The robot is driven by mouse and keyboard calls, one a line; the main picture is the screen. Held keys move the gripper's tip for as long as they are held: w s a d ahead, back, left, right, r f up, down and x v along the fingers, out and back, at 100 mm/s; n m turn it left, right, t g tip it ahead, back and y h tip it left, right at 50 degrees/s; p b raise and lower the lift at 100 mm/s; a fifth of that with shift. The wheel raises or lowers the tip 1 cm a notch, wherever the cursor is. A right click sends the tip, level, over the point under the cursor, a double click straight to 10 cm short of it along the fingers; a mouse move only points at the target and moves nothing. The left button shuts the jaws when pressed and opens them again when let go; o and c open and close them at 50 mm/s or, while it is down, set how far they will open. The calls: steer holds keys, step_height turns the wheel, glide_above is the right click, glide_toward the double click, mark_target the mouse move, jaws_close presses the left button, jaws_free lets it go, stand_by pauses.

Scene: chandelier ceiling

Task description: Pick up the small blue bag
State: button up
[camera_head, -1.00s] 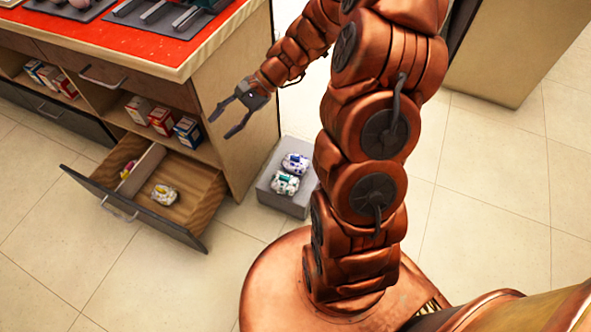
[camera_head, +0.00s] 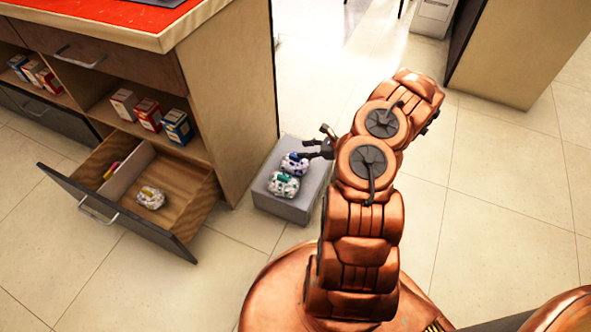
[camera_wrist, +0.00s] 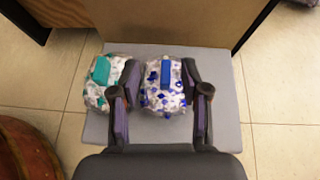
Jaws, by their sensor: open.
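The small blue bag (camera_head: 294,163), white with blue spots and a blue label, lies on a grey block (camera_head: 285,208) on the floor. In the wrist view the blue bag (camera_wrist: 164,92) sits between the two fingers of my gripper (camera_wrist: 161,75). The fingers are open, one on each side of it; I cannot tell whether they touch it. In the head view my gripper (camera_head: 312,148) is at the bag's upper right, partly hidden by my arm.
A similar bag with teal marks (camera_wrist: 100,85) lies close to the left finger. The block stands beside a wooden cabinet (camera_head: 230,95). Its open drawer (camera_head: 185,190) holds a yellow-labelled bag (camera_head: 151,197). Several small boxes (camera_head: 148,115) stand on the shelf above. Floor at right is clear.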

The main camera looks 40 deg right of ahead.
mark_target(296, 156)
steer(key=shift+m+h, duration=0.5)
steer(key=shift+m, duration=0.1)
steer(key=w+f+b, duration=0.1)
steer(key=f, duration=0.1)
steer(key=w+a+f+b, duration=0.1)
steer(key=f, duration=0.1)
steer(key=w+f+b, duration=0.1)
steer(key=f, duration=0.1)
steer(key=shift+w+a+f, duration=0.2)
steer(key=shift+f, duration=0.2)
steer(key=shift+w+a+f+b, duration=0.15)
steer(key=shift+w+a+b, duration=0.15)
steer(key=shift+w, duration=0.15)
steer(key=shift+c, duration=0.3)
steer(key=shift+d, duration=0.1)
jaws_close()
